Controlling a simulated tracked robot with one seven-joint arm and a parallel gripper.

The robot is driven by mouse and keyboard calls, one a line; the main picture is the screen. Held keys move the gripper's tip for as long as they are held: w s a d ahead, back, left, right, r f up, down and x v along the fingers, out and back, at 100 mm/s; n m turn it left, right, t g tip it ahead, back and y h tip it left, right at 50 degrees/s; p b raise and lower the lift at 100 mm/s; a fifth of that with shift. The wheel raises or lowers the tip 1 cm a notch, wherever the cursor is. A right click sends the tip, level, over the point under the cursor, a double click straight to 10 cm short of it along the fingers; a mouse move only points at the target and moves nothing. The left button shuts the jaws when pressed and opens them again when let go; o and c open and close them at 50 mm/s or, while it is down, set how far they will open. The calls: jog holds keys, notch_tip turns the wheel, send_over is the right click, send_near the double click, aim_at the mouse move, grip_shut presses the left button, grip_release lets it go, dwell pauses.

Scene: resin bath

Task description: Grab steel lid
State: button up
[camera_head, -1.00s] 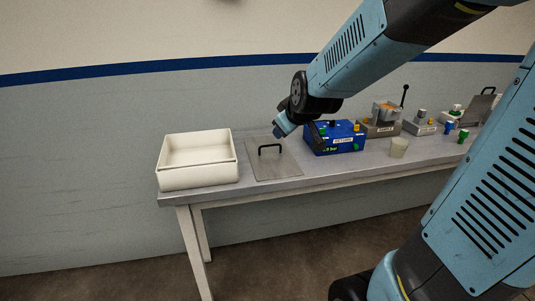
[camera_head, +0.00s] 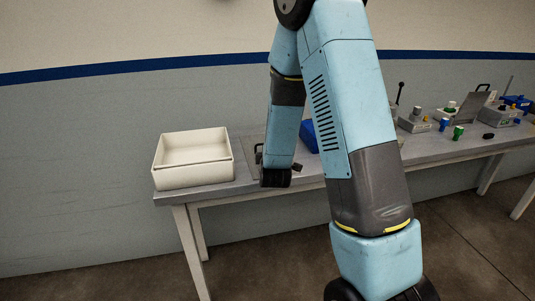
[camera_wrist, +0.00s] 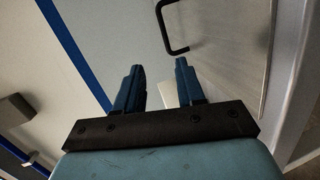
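The steel lid (camera_head: 249,158) is a flat grey plate lying on the bench beside the white box. My arm hides most of it in the head view. Its black bar handle (camera_head: 258,153) shows partly beside my forearm. In the wrist view the handle (camera_wrist: 184,49) stands beyond my fingertips, slightly right of the gap between them. My gripper (camera_wrist: 158,67) is open with its two blue fingers apart, empty and not touching the handle. In the head view my wrist is over the front of the bench near the lid, and the fingers are hidden.
An open white box (camera_head: 193,177) stands at the bench's left end. A blue box (camera_head: 309,136) sits right of the lid, mostly behind my arm. Small devices and a tilted grey plate (camera_head: 474,107) stand farther right. The floor in front is clear.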

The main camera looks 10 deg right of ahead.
jog(key=shift+w+d+f+n+t+h, duration=0.15)
jog(key=shift+f+n+t+h, duration=0.25)
jog(key=shift+f, duration=0.45)
jog(key=x, duration=1.3)
jog(key=shift+w+f, duration=0.25)
jog(key=shift+f, duration=0.05)
grip_shut()
